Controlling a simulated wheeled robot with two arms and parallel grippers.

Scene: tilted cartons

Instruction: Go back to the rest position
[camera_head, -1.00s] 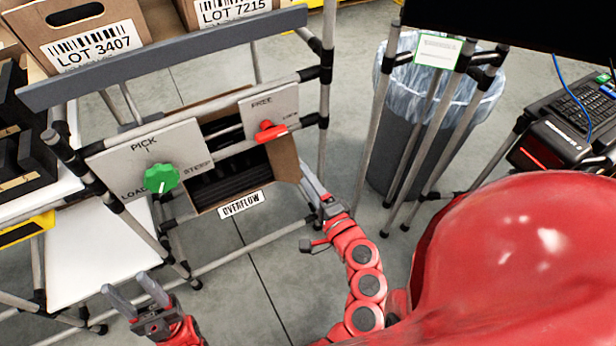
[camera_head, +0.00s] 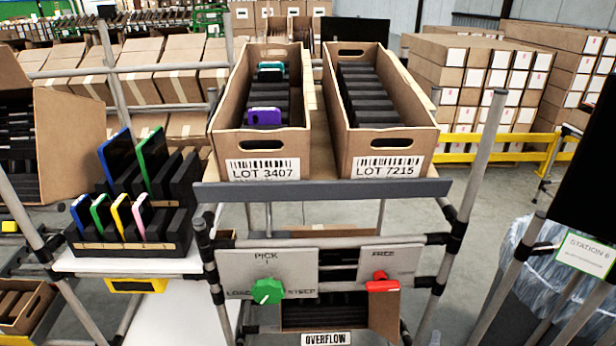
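Neither of my grippers nor my arms shows in the head view now. The rack in front carries two tilted cartons, LOT 3407 (camera_head: 262,150) and LOT 7215 (camera_head: 385,140). The left carton holds black slots with a purple item and a teal item. The right one shows only black slots. Below is a panel with a green knob (camera_head: 267,291) marked PICK, LOAD and STEEP, its pointer toward the lower left. A red handle (camera_head: 382,284) sits on the panel marked FREE. An OVERFLOW box (camera_head: 325,312) with black slots is under them.
A black slotted holder (camera_head: 133,238) with several coloured devices stands on a white shelf (camera_head: 95,263) at left. A bin with a clear liner (camera_head: 535,275) and a dark screen (camera_head: 600,165) are at right. Stacked boxes (camera_head: 490,85) and a yellow rail (camera_head: 505,145) stand behind.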

